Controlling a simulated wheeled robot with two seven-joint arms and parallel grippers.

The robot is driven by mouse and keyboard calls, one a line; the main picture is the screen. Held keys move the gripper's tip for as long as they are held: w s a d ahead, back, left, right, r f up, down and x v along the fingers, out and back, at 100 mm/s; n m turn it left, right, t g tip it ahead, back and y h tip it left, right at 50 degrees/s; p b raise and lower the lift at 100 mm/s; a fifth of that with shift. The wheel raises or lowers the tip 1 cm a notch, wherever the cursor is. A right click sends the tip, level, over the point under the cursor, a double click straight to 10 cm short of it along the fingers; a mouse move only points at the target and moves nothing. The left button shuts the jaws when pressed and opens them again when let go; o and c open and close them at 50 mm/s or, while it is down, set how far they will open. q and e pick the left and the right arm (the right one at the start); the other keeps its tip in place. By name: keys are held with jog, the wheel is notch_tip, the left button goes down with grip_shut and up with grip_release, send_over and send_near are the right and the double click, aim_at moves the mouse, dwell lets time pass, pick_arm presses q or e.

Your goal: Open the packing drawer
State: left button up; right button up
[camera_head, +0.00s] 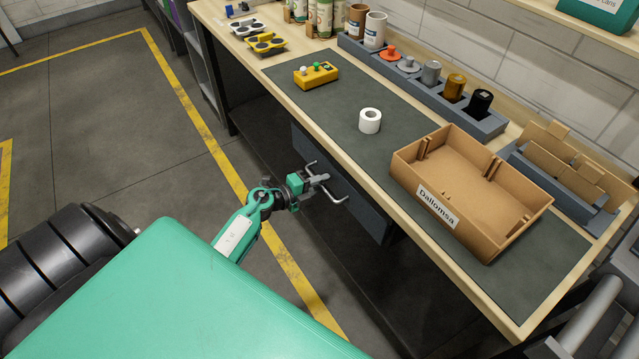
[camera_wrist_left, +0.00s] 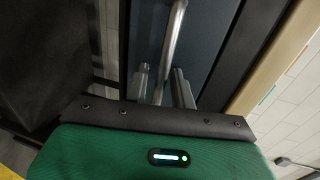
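The packing drawer (camera_head: 368,207) has a dark blue-grey front under the workbench edge; its front also fills the middle of the left wrist view (camera_wrist_left: 212,45). A grey bar handle (camera_head: 335,197) stands out from it. My left gripper (camera_head: 321,180) is at the handle. In the left wrist view, the handle bar (camera_wrist_left: 174,35) runs between the two fingers (camera_wrist_left: 163,88), with small gaps seeming to show on both sides. The fingers look open around the bar. The drawer looks closed or nearly so. My right gripper is out of view.
On the bench's dark mat (camera_head: 345,105) are an open cardboard box (camera_head: 470,185), a white roll (camera_head: 370,121) and a yellow button box (camera_head: 316,75). The floor (camera_head: 100,120) in front of the bench is clear.

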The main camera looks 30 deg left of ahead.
pick_arm(q)
grip_shut()
jog(key=shift+s, duration=0.1)
jog(key=f+v, duration=0.3)
jog(key=v, duration=1.1)
jog(key=s+f+v, duration=0.1)
jog(key=f+v, duration=0.2)
jog(key=v, duration=1.1)
jog(key=shift+a+p, duration=0.35)
jog(key=shift+a, duration=0.1)
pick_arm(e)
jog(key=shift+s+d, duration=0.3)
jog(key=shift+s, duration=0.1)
pick_arm(q)
jog(key=shift+s, duration=0.1)
